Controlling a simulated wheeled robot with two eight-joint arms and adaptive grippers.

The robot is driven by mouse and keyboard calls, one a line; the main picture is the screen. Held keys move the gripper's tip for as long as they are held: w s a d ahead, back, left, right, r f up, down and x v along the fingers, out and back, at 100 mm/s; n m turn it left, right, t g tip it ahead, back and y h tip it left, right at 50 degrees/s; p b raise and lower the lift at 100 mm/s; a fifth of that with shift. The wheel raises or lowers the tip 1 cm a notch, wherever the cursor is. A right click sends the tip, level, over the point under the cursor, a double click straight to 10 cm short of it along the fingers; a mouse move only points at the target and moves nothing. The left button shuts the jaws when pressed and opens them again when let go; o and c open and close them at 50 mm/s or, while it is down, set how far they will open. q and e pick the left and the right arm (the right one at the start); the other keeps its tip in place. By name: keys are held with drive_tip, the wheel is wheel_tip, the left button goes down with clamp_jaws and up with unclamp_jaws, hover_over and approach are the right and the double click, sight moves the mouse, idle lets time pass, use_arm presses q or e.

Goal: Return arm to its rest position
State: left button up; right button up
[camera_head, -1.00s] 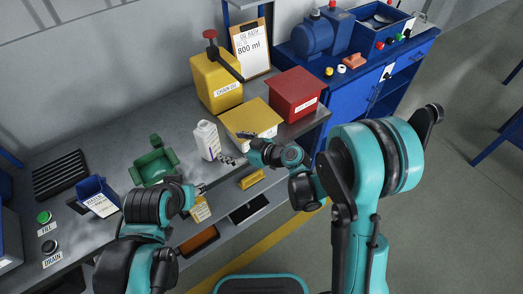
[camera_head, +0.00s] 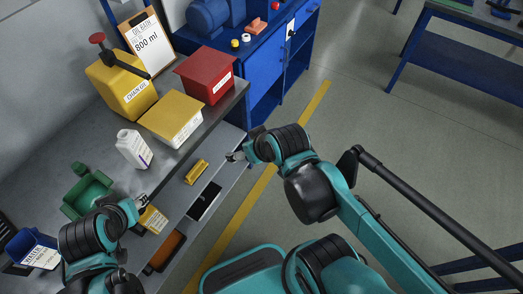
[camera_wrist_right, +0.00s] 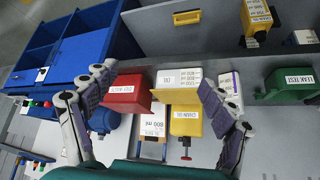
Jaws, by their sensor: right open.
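My right gripper (camera_head: 235,156) is at the front edge of the bench in the head view, to the right of the yellow box. In the right wrist view its two fingers (camera_wrist_right: 155,82) are spread apart with nothing between them. My left gripper (camera_head: 143,200) is low over the bench front, close to a yellow labelled item (camera_head: 152,219). Its fingers are too small to read, and I cannot tell whether it touches that item.
The grey bench (camera_head: 172,165) carries a yellow chain oil can (camera_head: 122,85), a yellow box (camera_head: 172,117), a red box (camera_head: 206,75), a white bottle (camera_head: 133,148) and a green fixture (camera_head: 88,193). A blue cabinet (camera_head: 266,98) stands behind. The floor (camera_head: 380,120) at right is open.

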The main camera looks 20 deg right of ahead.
drive_tip(key=s+d+m+h, duration=0.1)
drive_tip(key=s+d, duration=0.1)
drive_tip(key=shift+s+d, duration=0.35)
drive_tip(key=shift+d, duration=0.05)
